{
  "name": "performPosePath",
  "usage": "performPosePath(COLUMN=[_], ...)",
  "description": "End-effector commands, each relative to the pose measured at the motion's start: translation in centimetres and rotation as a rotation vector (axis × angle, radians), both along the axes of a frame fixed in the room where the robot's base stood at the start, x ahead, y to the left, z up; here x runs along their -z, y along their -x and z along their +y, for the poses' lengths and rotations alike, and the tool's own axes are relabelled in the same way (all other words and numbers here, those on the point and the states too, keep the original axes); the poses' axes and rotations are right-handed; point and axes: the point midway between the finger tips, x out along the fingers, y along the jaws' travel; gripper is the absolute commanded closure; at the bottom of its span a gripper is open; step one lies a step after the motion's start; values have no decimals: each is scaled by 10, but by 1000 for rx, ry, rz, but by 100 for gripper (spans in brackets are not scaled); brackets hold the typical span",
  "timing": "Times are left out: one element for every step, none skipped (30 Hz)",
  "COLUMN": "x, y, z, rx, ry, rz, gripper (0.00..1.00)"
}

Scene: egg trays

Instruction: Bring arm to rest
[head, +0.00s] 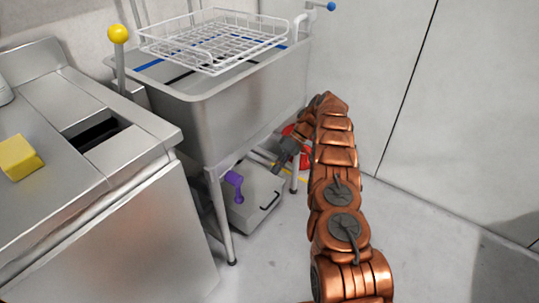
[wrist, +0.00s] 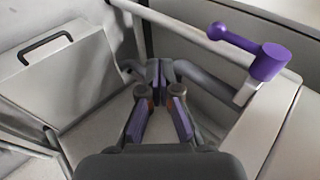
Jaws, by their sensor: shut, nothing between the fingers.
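My copper-coloured arm reaches up the right side of the head view, then bends down and left beside the sink. My dark gripper (head: 286,152) hangs there, low in front of the sink's right side, small and partly hard to make out. In the wrist view my gripper (wrist: 157,72) is shut, its fingertips together with nothing between them. A purple handle (head: 233,184) is left of and below the gripper in the head view. It also shows at the upper right of the wrist view (wrist: 268,62), apart from the fingers.
A grey sink (head: 245,100) on legs carries a white wire rack (head: 212,40). Beneath it is a grey box (head: 255,212) with a black handle. A steel counter (head: 110,235) with a yellow block (head: 18,157) stands left. The floor (head: 430,240) right of my arm is clear.

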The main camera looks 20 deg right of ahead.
Motion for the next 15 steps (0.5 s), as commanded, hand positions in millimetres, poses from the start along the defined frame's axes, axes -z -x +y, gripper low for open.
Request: performPosePath(x=[0, 0, 0, 0, -1, -3, -5, -8, -13, -17, -22, -29, -36, -42, -50], y=[0, 0, 0, 0, 0, 0, 0, 0, 0, 0, 0, 1, 2, 2, 4], z=[0, 0, 0, 0, 0, 1, 1, 3, 5, 7, 10, 14, 17, 20, 24], rx=[0, 0, 0, 1, 1, 2, 4, 5, 8, 11, 16, 22, 26, 32, 39], ry=[0, 0, 0, 0, 0, 2, 3, 4, 7, 9, 12, 16, 20, 27, 34], rz=[0, 0, 0, 1, 1, 2, 2, 3, 7, 10, 16, 23, 28, 34, 41], gripper=[100, 100, 100, 100, 100, 100, 100, 100, 100, 100, 100, 100, 100, 100, 100])
